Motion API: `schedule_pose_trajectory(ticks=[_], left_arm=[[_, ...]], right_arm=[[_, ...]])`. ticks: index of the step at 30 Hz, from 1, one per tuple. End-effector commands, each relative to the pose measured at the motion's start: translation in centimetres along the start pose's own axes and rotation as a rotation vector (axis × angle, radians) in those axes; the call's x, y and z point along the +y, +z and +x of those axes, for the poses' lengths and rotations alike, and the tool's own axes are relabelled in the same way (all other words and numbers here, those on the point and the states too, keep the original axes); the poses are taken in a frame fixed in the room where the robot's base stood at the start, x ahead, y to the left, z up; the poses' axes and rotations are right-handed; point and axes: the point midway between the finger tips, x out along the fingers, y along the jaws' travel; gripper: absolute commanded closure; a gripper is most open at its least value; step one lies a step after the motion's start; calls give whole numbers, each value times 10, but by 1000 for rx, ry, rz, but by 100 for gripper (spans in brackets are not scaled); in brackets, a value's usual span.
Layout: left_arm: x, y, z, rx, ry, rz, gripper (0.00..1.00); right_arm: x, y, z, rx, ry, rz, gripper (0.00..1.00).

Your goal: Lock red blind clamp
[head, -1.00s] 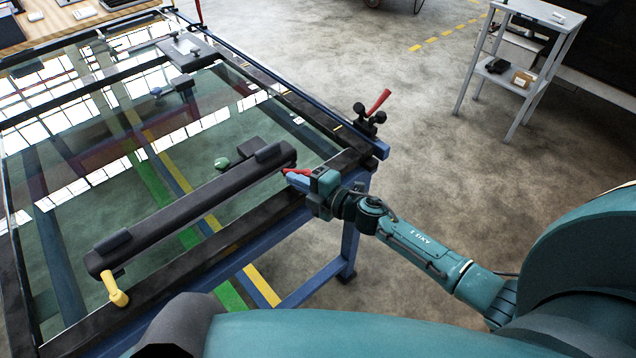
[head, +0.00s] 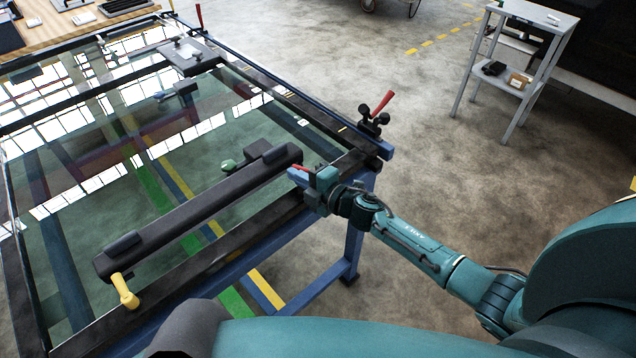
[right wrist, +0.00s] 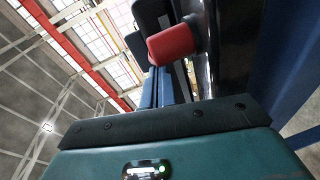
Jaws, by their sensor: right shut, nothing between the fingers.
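A long black blind bar (head: 200,212) lies across the near part of the glass-topped table. The red clamp handle (head: 301,167) is at its right end, mostly hidden behind my right gripper (head: 294,175). In the right wrist view the handle's rounded red end (right wrist: 173,44) shows large, just beyond my blue fingers (right wrist: 160,90). My right fingers are shut and empty, close beside the handle; I cannot tell whether they touch it. A yellow clamp handle (head: 124,290) hangs at the bar's left end. My left gripper is not in view.
Another red-handled clamp (head: 378,106) stands at the table's right corner. A green knob (head: 229,165) is near the bar. A grey shelf trolley (head: 530,50) stands at the back right. The floor between the table and the trolley is clear.

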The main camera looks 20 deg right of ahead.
Motion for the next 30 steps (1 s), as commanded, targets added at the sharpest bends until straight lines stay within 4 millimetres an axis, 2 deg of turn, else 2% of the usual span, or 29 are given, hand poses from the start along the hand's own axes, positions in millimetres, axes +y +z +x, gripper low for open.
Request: schedule_pose_trajectory(ticks=[30], left_arm=[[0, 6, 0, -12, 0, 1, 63]], right_arm=[[0, 0, 0, 0, 0, 0, 100]])
